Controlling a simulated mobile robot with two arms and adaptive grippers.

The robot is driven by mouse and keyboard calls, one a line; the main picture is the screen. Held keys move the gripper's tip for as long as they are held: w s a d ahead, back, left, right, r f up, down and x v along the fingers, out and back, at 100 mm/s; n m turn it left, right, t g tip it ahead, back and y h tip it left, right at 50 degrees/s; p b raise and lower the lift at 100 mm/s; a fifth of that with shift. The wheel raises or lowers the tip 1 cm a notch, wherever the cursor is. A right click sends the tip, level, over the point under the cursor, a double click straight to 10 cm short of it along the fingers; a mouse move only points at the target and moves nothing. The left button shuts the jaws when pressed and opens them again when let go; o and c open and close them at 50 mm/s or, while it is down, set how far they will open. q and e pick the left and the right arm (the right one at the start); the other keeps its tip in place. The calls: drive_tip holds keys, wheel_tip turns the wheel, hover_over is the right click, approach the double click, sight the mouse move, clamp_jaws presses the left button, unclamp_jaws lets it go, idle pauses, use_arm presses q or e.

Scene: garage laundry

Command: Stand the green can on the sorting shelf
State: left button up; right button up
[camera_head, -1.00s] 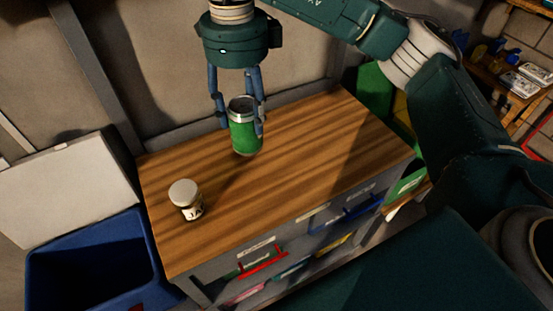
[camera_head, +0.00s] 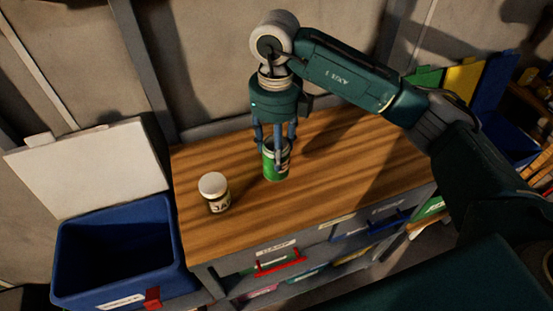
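The green can (camera_head: 271,171) is upright over the wooden top of the sorting shelf (camera_head: 340,160), near its middle. My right gripper (camera_head: 277,156) reaches down from above, with its blue fingers around the can's upper part and shut on it. The can's base is at or just above the wood; I cannot tell if it touches. The fingers hide part of the can's side and rim. My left gripper is not in view.
A white-lidded jar (camera_head: 214,192) stands on the wood to the left of the can. A blue bin (camera_head: 120,255) with a raised white lid (camera_head: 90,165) is at the left. Drawers with red (camera_head: 280,264) and blue handles are in front. The wood's front is clear.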

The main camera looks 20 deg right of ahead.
wheel_tip(320, 180, down, 6)
drive_tip(key=shift+r+p, duration=0.1)
drive_tip(key=shift+p, duration=0.55)
drive_tip(key=o, duration=0.8)
wheel_tip(320, 180, up, 11)
drive_tip(key=b, duration=0.3)
drive_tip(key=shift+r+b, duration=0.1)
drive_tip(key=shift+b, duration=0.2)
drive_tip(key=shift+r, duration=0.45)
